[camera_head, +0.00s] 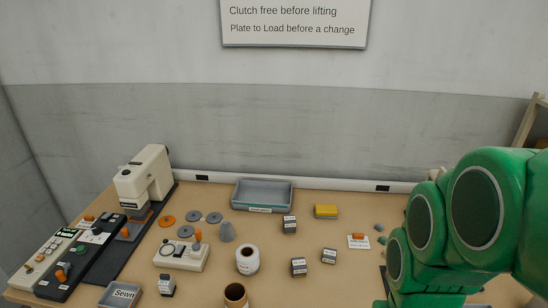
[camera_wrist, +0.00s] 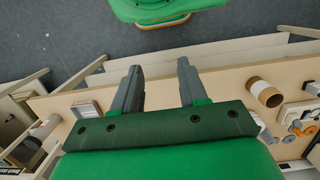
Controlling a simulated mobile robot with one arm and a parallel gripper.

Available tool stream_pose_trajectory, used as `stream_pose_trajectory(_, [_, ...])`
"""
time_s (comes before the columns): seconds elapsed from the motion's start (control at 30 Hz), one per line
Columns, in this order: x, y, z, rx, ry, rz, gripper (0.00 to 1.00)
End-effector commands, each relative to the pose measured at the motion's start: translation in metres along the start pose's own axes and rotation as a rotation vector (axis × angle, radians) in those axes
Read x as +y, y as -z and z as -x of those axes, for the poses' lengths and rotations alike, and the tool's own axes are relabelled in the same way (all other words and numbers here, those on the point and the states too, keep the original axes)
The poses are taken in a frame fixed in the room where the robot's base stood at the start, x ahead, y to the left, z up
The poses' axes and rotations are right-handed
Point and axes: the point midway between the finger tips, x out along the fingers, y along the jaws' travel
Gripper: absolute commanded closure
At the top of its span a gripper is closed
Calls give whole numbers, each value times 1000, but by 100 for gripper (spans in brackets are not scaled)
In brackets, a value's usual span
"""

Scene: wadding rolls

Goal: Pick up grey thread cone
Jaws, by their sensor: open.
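In the head view my green arm covers the right side, and the fingers are not visible there.
A cardboard tube (camera_head: 235,294) stands in front of the white roll. A white device with a joystick (camera_head: 182,256) is left of the cone. Grey discs (camera_head: 194,216), a grey tray (camera_head: 262,208), small labelled blocks (camera_head: 299,266) and a sewing machine (camera_head: 145,180) are around it.

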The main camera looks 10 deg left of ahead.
Motion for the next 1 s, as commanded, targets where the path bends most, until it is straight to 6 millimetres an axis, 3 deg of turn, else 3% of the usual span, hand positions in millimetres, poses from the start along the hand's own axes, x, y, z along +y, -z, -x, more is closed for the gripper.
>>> stream_pose_trajectory(0.2, [0,0,0,0,0,0,57])
stream_pose_trajectory(0.43, [0,0,0,0,0,0,23])
stream_pose_trajectory(0.73, [1,2,0,3,-3,2,23])
stream_pose_trajectory(0.87, [8,22,4,35,-34,16,23])
stream_pose_trajectory(1.0, [23,71,16,124,-104,56,23])
